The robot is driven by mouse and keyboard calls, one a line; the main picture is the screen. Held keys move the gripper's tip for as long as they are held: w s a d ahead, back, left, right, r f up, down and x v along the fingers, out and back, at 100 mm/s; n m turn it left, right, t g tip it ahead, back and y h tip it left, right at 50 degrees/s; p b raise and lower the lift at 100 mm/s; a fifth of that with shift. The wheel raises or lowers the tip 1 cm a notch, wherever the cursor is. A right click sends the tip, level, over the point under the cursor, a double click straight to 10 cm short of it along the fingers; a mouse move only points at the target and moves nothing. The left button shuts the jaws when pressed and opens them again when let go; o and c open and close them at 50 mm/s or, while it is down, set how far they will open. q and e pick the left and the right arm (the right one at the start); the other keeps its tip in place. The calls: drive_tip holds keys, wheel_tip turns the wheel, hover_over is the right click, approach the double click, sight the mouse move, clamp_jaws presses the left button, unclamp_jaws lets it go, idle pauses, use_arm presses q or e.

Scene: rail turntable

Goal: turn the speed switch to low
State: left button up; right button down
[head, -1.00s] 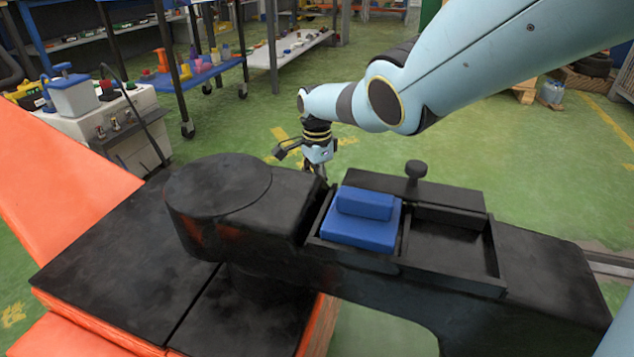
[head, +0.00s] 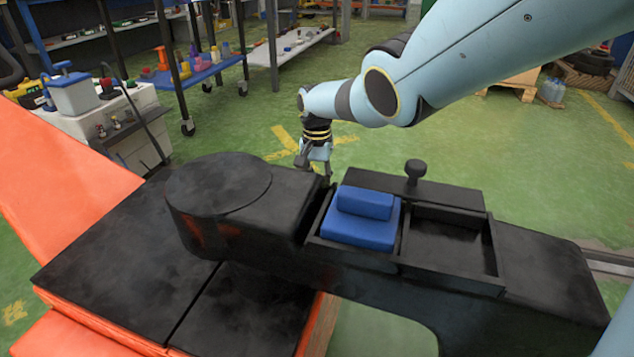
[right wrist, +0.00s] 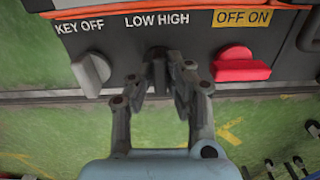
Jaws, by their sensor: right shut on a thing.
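The grey panel (right wrist: 118,48) in the right wrist view carries the labels "LOW HIGH" (right wrist: 157,19). The dark speed switch (right wrist: 158,53) sits below them, mostly hidden by my fingers, so I cannot tell which label it points at. My right gripper (right wrist: 167,78) is shut on this switch. In the head view my right gripper (head: 315,165) reaches down behind the black machine (head: 240,215), and its fingertips are partly hidden there. My left gripper is not in view.
A pale grey knob (right wrist: 93,74) under "KEY OFF" is left of the fingers. A red switch (right wrist: 240,66) under "OFF ON" is to the right. A blue block (head: 362,220) lies in the machine's tray. Open green floor (head: 250,125) lies beyond.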

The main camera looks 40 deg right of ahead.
idle(0.4)
drive_tip(key=c, duration=1.3)
unclamp_jaws()
drive_tip(key=shift+d+r, duration=0.1)
drive_tip(key=shift+r, duration=0.5)
wheel_tip(320, 180, up, 11)
drive_tip(key=shift+f, duration=0.1)
